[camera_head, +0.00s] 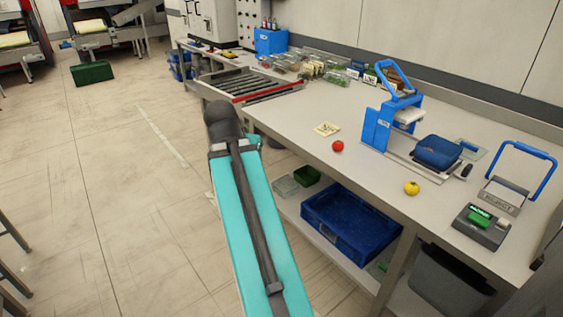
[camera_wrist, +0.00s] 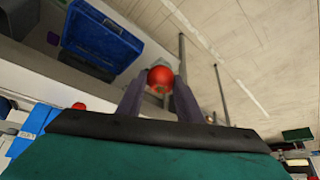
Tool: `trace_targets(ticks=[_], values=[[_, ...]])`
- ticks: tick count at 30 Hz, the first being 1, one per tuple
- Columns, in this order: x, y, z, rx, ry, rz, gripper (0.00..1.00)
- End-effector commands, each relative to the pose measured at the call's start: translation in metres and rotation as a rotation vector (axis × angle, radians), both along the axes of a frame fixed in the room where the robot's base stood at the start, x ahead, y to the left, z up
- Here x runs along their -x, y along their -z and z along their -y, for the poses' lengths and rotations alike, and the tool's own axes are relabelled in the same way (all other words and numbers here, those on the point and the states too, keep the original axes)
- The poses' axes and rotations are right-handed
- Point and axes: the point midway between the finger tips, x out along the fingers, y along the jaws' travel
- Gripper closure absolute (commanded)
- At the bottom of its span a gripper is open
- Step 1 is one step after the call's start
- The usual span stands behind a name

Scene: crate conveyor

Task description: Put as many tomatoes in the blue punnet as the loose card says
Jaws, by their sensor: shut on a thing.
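My gripper (camera_wrist: 160,82) is shut on a red tomato (camera_wrist: 160,76), held between its two fingertips in the wrist view. The gripper is not visible in the head view, where only my arm shows. Another red tomato (camera_head: 337,146) lies on the bench, and it also shows in the wrist view (camera_wrist: 78,106). A yellow tomato (camera_head: 411,188) lies farther right. A loose card (camera_head: 326,129) lies flat near the red tomato; its marking is too small to read. A blue object (camera_head: 437,152), apparently the blue punnet, sits on the bench device; its inside cannot be made out.
A blue press (camera_head: 378,125) stands behind the tomatoes, and a small device with a green button (camera_head: 480,218) sits at right. A large blue crate (camera_head: 318,222) and a green container (camera_head: 307,174) are on the lower shelf. The bench's front middle is mostly clear.

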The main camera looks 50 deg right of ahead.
Motion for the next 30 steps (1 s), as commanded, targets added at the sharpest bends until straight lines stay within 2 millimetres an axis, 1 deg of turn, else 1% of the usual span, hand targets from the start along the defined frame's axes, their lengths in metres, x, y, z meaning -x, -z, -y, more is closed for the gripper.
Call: trace_targets(ticks=[1, 5, 6, 11, 12, 14, 15, 20, 24, 30], values=[[-0.015, 0.001, -0.014, -0.001, -0.057, 0.0, 0.89], [-0.049, 0.004, -0.047, -0.001, -0.194, 0.0, 0.89], [-0.058, 0.005, -0.058, -0.001, -0.237, 0.0, 0.89], [-0.095, 0.008, -0.104, -0.001, -0.404, -0.001, 0.89], [-0.103, 0.009, -0.116, -0.002, -0.448, -0.001, 0.89], [-0.116, 0.01, -0.134, -0.001, -0.51, 0.0, 0.89], [-0.124, 0.01, -0.147, -0.001, -0.551, 0.0, 0.89], [-0.152, 0.012, -0.2, -0.001, -0.719, 0.0, 0.89], [-0.172, 0.014, -0.249, -0.001, -0.862, 0.0, 0.89], [-0.194, 0.016, -0.32, -0.002, -1.059, 0.0, 0.89]])
